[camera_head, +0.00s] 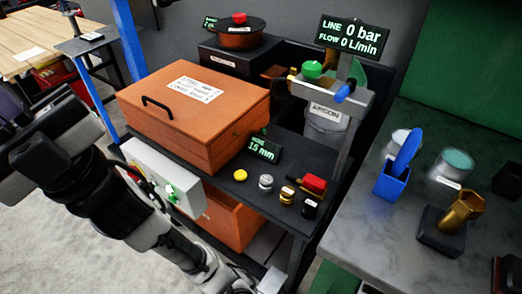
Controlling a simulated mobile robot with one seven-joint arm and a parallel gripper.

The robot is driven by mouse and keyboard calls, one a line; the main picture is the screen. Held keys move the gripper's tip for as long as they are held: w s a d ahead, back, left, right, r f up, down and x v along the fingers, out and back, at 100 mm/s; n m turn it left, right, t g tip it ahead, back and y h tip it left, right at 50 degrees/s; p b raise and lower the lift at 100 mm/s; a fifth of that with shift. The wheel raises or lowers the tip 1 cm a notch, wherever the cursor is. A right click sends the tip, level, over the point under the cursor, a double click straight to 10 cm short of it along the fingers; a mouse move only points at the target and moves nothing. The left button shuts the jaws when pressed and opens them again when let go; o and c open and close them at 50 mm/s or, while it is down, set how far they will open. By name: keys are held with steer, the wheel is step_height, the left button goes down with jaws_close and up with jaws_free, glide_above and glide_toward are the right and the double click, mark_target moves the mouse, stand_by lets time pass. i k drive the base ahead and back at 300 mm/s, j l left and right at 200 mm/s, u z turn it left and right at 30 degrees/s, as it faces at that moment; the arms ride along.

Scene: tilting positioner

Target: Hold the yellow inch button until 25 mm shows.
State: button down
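The yellow button (240,175) is a small round cap on the dark cart top, in front of the orange toolbox. Behind it, a small dark display (262,150) reads 15 mm in green-white figures; its smaller top line is too small to read. My arm comes in from the left and runs down to the bottom edge. My gripper (246,285) is at the bottom edge, partly cut off, below and well apart from the yellow button. I cannot make out its fingers. Nothing touches the yellow button.
Right of the yellow button stand a silver knob (265,183), a brass fitting (287,195), a black piece (310,207) and a red-handled part (314,184). The orange toolbox (190,105) fills the cart's left. A grey bench (385,225) stands right. A line sign (347,36) reads 0 bar.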

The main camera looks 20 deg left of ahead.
mark_target(240, 175)
steer(key=k+j+z, duration=0.1)
steer(key=j, duration=0.35)
steer(key=k+j+z, duration=0.1)
steer(key=j, duration=0.3)
steer(key=k+j+z, duration=0.15)
steer(key=j, duration=0.25)
steer(key=k+j+z, duration=0.1)
steer(key=j, duration=0.3)
steer(key=k+j+z, duration=0.1)
steer(key=k+j, duration=0.15)
steer(key=j, duration=0.15)
steer(key=k+j+z, duration=0.1)
steer(key=j, duration=0.25)
steer(key=k, duration=0.1)
